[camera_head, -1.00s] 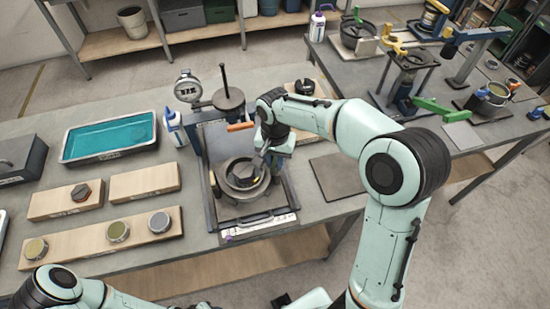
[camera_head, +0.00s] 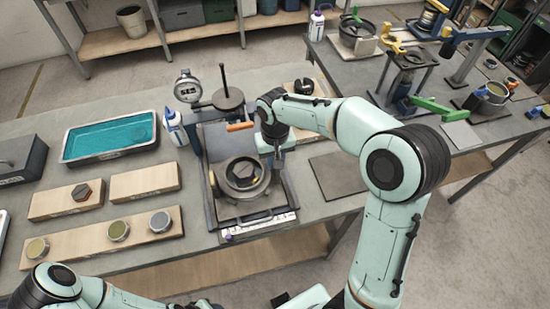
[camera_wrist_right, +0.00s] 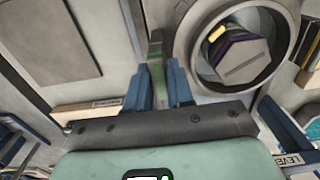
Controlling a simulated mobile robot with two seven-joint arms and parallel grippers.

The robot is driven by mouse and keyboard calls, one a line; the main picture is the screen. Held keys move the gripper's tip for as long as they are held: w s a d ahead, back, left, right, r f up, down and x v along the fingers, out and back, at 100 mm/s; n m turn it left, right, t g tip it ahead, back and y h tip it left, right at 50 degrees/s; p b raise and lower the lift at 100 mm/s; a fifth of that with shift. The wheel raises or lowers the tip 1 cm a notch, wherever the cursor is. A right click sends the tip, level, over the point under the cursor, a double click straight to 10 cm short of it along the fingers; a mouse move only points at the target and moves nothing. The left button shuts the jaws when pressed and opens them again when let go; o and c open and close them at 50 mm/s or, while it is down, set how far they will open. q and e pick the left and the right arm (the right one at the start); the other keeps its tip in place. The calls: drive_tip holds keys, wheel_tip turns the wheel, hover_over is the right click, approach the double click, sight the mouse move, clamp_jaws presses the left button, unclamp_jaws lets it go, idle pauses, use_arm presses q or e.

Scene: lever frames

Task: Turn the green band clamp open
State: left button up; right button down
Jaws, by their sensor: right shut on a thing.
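The green band clamp handle (camera_wrist_right: 157,68) shows in the right wrist view as a narrow green bar between my blue fingers. My right gripper (camera_wrist_right: 159,88) is shut on it. The green handle is hidden there. My left arm shows at the bottom left, its gripper out of frame.
A dial gauge (camera_head: 188,88) and a post with an orange-handled lever (camera_head: 240,126) stand behind the pot. A teal tray (camera_head: 66,157) and wooden boards (camera_head: 140,190) lie to the left. A flat dark plate (camera_head: 335,172) lies to the right. A second bench holds other fixtures.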

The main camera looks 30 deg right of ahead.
idle(0.3)
drive_tip(key=c, duration=1.1)
unclamp_jaws()
use_arm(q)
drive_tip(key=shift+w+r+p, duration=0.8)
drive_tip(key=shift+w+r, duration=0.25)
drive_tip(key=shift+r, duration=0.1)
use_arm(e)
wheel_tip(320, 180, up, 14)
drive_tip(key=shift+f, duration=0.25)
